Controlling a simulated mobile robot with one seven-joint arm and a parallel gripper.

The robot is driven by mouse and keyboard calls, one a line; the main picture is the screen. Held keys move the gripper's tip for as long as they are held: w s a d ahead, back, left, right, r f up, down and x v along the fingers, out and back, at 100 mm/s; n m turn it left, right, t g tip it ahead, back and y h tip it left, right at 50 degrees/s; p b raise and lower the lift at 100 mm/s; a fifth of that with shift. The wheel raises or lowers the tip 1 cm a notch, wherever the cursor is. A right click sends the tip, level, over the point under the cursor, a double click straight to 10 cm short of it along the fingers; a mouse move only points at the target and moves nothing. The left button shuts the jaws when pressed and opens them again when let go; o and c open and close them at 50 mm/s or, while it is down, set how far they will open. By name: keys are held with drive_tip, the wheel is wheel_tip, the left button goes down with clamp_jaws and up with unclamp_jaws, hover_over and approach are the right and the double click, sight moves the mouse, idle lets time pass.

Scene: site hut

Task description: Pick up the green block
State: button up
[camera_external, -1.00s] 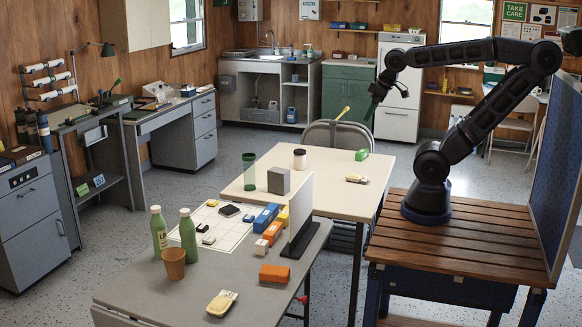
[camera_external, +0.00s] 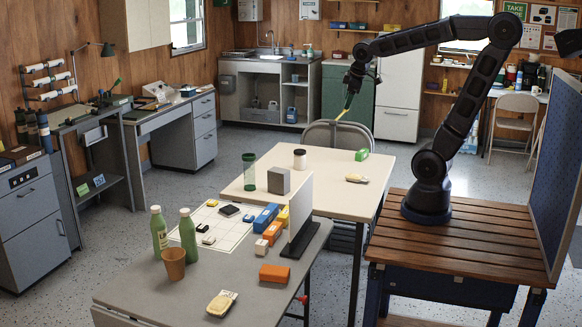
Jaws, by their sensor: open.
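A small bright green piece (camera_external: 362,154) lies near the back right of the cream table; it is the only green block-like thing I see, and its exact shape is too small to tell. My gripper (camera_external: 349,103) hangs pointing down above and behind the back edge of that table. It is up and slightly left of the green piece in the picture, and clearly apart from it. My gripper is open, and nothing shows held in it.
The grey front table holds green bottles, coloured blocks and an upright white panel (camera_external: 299,207).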

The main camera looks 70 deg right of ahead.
drive_tip(key=w+d+f+n+g+h, duration=0.15)
drive_tip(key=w+d+f, duration=0.3)
drive_tip(key=d, duration=0.65)
drive_tip(key=w+d+f+n+g, duration=0.1)
drive_tip(key=w+d+f+n, duration=0.3)
drive_tip(key=d, duration=0.6)
drive_tip(key=w+d+f+n+g+h, duration=0.1)
drive_tip(key=w+d+f, duration=0.1)
drive_tip(key=w+d, duration=0.65)
drive_tip(key=n+g, duration=0.1)
drive_tip(key=n, duration=0.5)
approach(362, 151)
drive_tip(key=shift+r, duration=0.4)
drive_tip(key=shift+s+d+f+n, duration=0.2)
drive_tip(key=shift+d+f+n, duration=0.05)
drive_tip(key=shift+f, duration=0.2)
drive_tip(key=x, duration=0.5)
drive_tip(key=shift+a, duration=0.1)
drive_tip(key=shift+x, duration=2.65)
drive_tip(key=shift+w+a+f, duration=0.1)
drive_tip(key=shift+w+f, duration=0.05)
drive_tip(key=shift+f, duration=0.2)
